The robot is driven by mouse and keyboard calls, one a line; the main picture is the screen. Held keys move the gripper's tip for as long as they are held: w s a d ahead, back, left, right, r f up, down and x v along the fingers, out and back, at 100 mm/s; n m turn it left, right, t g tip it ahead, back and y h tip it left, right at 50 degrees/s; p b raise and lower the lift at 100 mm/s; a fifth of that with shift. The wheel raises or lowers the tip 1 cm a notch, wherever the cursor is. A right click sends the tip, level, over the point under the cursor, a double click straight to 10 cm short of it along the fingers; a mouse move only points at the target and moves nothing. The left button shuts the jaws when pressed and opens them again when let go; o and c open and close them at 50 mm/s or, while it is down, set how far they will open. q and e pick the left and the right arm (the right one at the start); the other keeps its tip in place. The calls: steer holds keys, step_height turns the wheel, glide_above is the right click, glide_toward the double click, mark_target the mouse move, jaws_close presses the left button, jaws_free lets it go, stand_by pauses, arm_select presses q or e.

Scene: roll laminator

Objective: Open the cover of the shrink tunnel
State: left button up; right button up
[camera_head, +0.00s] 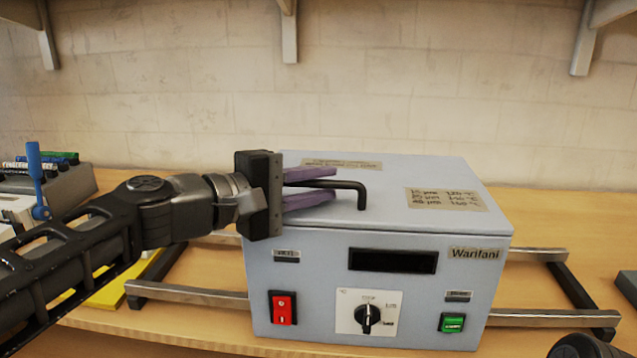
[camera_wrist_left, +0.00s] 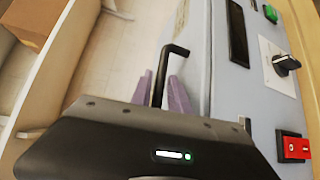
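The shrink tunnel (camera_head: 375,265) is a pale blue-grey box on the wooden table, with its flat cover (camera_head: 400,175) down. A black bent handle (camera_head: 350,185) stands on the cover; it also shows in the left wrist view (camera_wrist_left: 173,50). My left gripper (camera_head: 322,185) reaches in from the left, low over the cover. Its two purple fingers (camera_wrist_left: 163,92) are apart, one on each side of the handle's bar. A gap seems to show between fingers and bar; contact is hard to tell.
The front panel has a red switch (camera_head: 283,307), a black knob (camera_head: 367,315) and a green switch (camera_head: 453,323). Metal rails (camera_head: 555,317) run out on both sides. A grey device with a blue lever (camera_head: 36,175) stands at the left. Shelf brackets (camera_head: 290,35) hang above.

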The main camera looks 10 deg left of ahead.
arm_select(q)
jaws_close()
stand_by(1.3)
